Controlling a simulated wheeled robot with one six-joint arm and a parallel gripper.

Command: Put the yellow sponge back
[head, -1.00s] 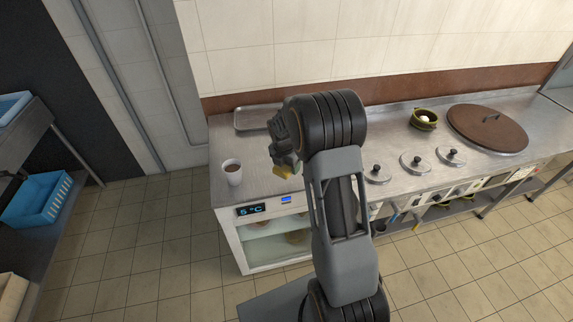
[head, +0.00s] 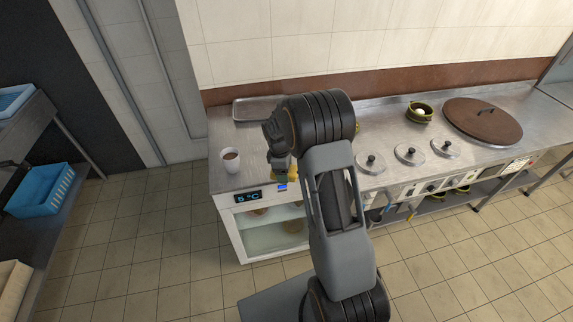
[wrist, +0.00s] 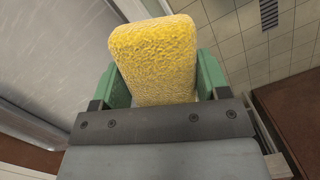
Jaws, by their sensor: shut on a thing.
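The yellow sponge (wrist: 155,60) is large in the wrist view, held between the green fingers of my gripper (wrist: 160,85). My gripper is shut on it. In the head view my gripper (head: 281,172) is over the front edge of the steel counter above the small fridge, and only a bit of the yellow sponge (head: 293,174) shows there. My arm hides part of the counter behind it. I cannot tell from these views whether the sponge touches the counter.
A white mug (head: 230,160) with brown liquid stands left of my gripper on the counter. A metal tray (head: 240,112) lies behind. The glass-fronted fridge (head: 265,240) is below.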

